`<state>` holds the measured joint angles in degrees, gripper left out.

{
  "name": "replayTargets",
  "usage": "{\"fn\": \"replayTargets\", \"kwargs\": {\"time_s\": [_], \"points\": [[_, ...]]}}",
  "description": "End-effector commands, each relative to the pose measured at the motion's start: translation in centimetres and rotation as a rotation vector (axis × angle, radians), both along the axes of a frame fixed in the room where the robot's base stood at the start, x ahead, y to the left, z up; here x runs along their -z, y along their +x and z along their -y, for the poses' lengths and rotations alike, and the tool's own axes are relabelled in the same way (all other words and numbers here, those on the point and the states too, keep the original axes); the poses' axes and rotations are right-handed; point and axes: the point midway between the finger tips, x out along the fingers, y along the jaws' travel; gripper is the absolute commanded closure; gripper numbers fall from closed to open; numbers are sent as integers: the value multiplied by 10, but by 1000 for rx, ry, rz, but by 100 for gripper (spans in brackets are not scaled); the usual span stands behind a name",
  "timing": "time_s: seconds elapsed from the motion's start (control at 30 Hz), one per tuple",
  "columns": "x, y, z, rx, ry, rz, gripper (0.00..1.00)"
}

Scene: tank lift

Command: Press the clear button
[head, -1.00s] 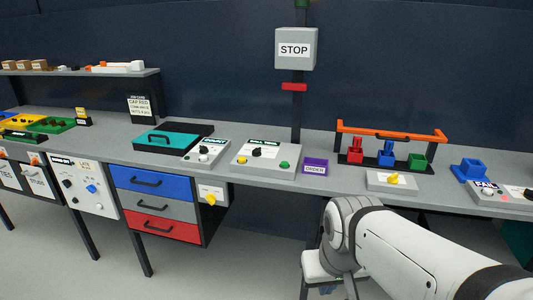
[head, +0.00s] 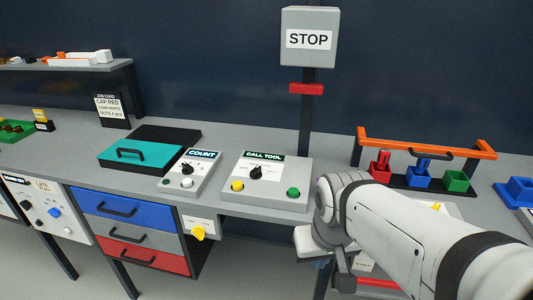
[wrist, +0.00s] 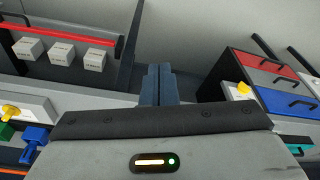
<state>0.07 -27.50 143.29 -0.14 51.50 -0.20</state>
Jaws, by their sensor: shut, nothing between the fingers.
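No label reading "clear" is legible in these views. In the head view my arm reaches in front of the bench at lower right, right of both panels, and hides part of the bench edge.
A teal lid with handle (head: 140,153) lies left of the count panel. Blue, grey and red drawers (head: 130,205) and a yellow knob (head: 198,233) are below. A STOP box (head: 310,58) stands on a post. An orange-railed rack (head: 425,145) stands at right.

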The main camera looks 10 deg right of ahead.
Motion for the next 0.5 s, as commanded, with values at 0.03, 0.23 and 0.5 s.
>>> {"fn": "replayTargets", "kwargs": {"time_s": [0.03, 0.23, 0.5], "points": [[0, 0, 0, 0, 0, 0, 100], [0, 0, 0, 0, 0, 0, 100], [-28, 51, 32, -58, -137, 92, 100]]}}
